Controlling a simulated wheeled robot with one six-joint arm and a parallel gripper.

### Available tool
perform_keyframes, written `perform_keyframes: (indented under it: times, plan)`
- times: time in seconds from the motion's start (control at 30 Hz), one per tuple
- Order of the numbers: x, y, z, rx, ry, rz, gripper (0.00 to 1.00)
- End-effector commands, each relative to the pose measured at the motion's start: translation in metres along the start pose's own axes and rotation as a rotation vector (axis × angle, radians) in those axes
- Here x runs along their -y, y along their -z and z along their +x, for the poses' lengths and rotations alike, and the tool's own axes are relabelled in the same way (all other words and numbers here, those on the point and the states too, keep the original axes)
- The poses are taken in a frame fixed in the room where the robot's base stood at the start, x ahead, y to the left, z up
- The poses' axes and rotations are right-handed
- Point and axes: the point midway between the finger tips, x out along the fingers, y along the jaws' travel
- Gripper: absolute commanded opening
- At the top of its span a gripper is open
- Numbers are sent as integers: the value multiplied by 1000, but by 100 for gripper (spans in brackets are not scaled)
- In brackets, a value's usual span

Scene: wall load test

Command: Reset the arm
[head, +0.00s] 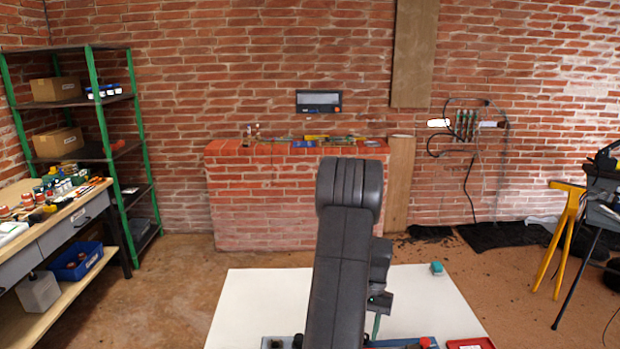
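My arm (345,250) stands folded upright in the middle of the head view, with its dark elbow at the top. My gripper (378,305) is partly hidden behind the arm, low and just to its right, over the white board. A thin greenish piece shows below it; I cannot tell whether this is a finger or something held. The frame does not show whether the gripper is open or shut.
A white board (265,300) lies ahead, with a teal block (436,268) on it and a red tray (470,343) at its near edge. A low brick wall (265,200) stands behind. A workbench (65,215) and green shelf (100,130) are left; a yellow stand (562,235) is right.

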Motion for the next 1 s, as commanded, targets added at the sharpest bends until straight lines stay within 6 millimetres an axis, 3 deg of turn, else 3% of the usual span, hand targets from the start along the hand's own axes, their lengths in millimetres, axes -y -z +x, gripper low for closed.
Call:
perform_keyframes:
  times: [0.37,1.0]
  plan:
    - [0,1,-11,-3,5,11,32]
    - [-1,1,-134,-5,5,10,32]
